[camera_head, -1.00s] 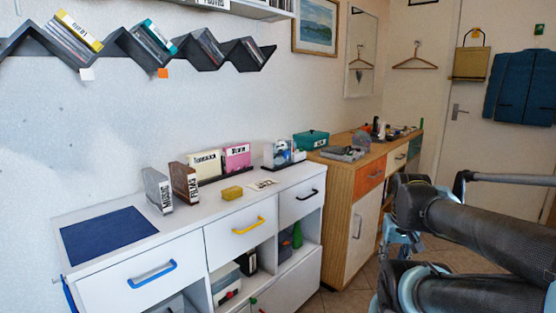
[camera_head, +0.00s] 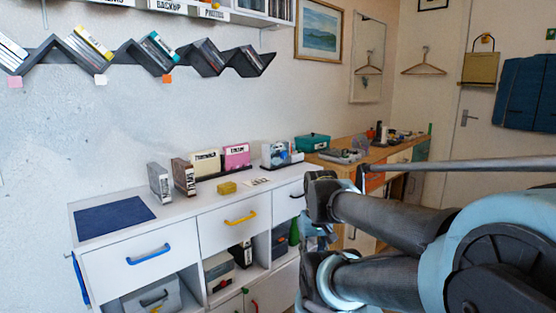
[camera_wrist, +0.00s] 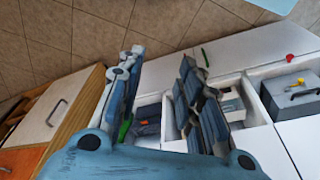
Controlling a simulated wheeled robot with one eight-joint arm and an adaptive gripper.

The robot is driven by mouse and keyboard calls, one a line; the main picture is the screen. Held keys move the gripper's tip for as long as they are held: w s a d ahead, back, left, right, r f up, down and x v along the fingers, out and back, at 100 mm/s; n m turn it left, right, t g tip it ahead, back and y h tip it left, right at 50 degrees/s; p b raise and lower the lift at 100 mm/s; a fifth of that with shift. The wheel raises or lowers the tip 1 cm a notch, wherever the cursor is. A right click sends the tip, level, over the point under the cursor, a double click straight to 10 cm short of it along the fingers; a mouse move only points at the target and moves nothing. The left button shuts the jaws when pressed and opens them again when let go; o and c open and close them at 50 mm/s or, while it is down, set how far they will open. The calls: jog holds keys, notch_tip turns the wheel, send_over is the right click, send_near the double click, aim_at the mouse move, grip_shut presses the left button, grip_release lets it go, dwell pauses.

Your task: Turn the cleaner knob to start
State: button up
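No knob can be made out clearly in either view. A grey device (camera_head: 340,156) lies on the wooden cabinet, and a white and blue device (camera_head: 274,154) stands at the right end of the white cabinet's top; I cannot tell which is the cleaner. My gripper (camera_wrist: 160,58) is open and empty in the wrist view, its two fingers apart and pointing down past the cabinet fronts toward the floor. In the head view my arm fills the lower right and hides part of the wooden cabinet and the white cabinet's right end.
The wooden cabinet (camera_wrist: 62,118) is left of my gripper in the wrist view. A zigzag disc shelf (camera_head: 120,55) hangs above.

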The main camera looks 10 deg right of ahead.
aim_at(284, 155)
jog(key=o, duration=0.4)
jog(key=shift+s+a+r, duration=0.1)
jog(key=shift+s+r, duration=0.05)
jog(key=shift+s, duration=0.05)
jog(key=shift+o, duration=0.5)
jog(key=shift+s+a+r, duration=0.1)
jog(key=shift+s+r, duration=0.05)
jog(key=shift+r, duration=0.05)
jog(key=w+a+r+m+t+y, duration=0.25)
jog(key=w+r+m+y, duration=0.2)
jog(key=w+m, duration=0.55)
jog(key=w+a+r+m+t+y, duration=0.25)
jog(key=w+r+m, duration=0.3)
jog(key=w, duration=0.95)
jog(key=w+d+r+m+t+y, duration=0.2)
jog(key=w+d+m+t, duration=0.2)
jog(key=w+d+m, duration=0.45)
jog(key=w+d+r+m+t+y, duration=0.2)
jog(key=w+d+r+m+t, duration=0.1)
jog(key=w+d+m, duration=0.5)
jog(key=shift+n, duration=0.4)
jog(key=x, duration=1.9)
jog(key=shift+f, duration=0.15)
